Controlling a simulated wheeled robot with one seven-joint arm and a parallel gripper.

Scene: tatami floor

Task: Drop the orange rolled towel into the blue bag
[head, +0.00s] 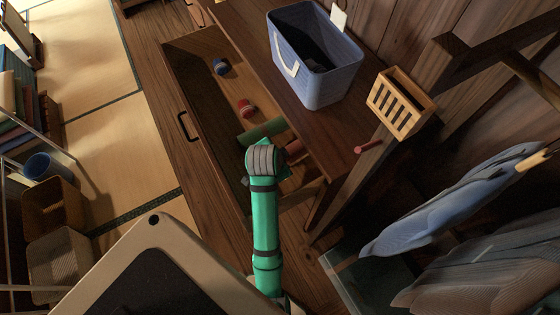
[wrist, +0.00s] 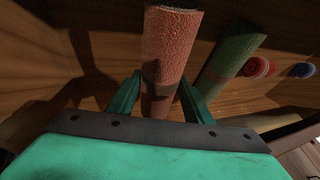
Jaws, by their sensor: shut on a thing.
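The orange rolled towel (wrist: 172,40) stands out between the two green fingers of my gripper (wrist: 158,86) in the wrist view; the fingers are shut on its lower part. In the head view only a small part of the towel (head: 294,147) shows beside my wrist, at the open drawer, and my fingers are hidden behind the arm. I cannot tell whether the towel touches the drawer floor. The blue bag (head: 337,88) stands upright and open on the wooden cabinet top, above and right of my gripper, with a pale handle and something dark inside.
The open drawer (head: 178,112) also holds a green roll (head: 262,131), a red roll (head: 246,108) and a blue roll (head: 221,67). A slatted wooden box (head: 400,103) stands right of the bag. Blue cloth (head: 450,205) hangs at the right. Tatami at the left has free room.

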